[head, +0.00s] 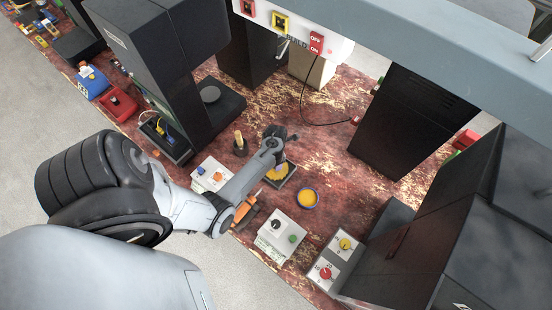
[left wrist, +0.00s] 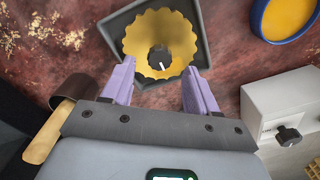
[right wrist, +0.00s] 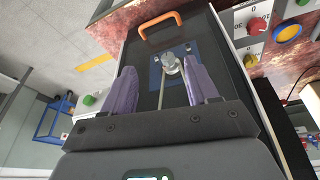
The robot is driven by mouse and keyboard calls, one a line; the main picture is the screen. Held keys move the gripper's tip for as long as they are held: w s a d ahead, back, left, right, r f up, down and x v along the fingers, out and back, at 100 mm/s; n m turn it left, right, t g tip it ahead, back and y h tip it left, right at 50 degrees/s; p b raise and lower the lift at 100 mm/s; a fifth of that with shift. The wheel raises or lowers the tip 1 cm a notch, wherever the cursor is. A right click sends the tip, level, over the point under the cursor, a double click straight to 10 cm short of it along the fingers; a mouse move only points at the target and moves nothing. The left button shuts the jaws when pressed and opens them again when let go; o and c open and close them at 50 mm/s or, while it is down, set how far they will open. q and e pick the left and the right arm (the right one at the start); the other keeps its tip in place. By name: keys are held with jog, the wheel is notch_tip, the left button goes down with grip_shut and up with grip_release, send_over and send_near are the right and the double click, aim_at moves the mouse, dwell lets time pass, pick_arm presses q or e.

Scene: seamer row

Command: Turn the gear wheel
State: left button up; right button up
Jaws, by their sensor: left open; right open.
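The yellow gear wheel (head: 277,174) sits in a dark square tray on the worktable, partly hidden by my left gripper in the head view. In the left wrist view the gear wheel (left wrist: 158,27) has a toothed rim and a dark central knob (left wrist: 160,61) with a white mark. My left gripper (left wrist: 160,76) is open, its two purple fingers at the near left and right sides of the gear. Contact cannot be told. In the head view this gripper (head: 278,138) is over the gear. My right gripper (right wrist: 160,76) is open and empty, away from the gear.
A blue-rimmed yellow bowl (head: 308,198) and a grey box with a knob (head: 281,238) stand right of the gear. A wooden-handled stamp-like object (head: 240,143) stands left. My right gripper faces a dark panel with an orange handle (right wrist: 159,25) and a silver knob (right wrist: 170,62).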

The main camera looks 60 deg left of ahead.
pick_arm(q)
jog(key=shift+f, duration=1.6)
jog(key=c, duration=1)
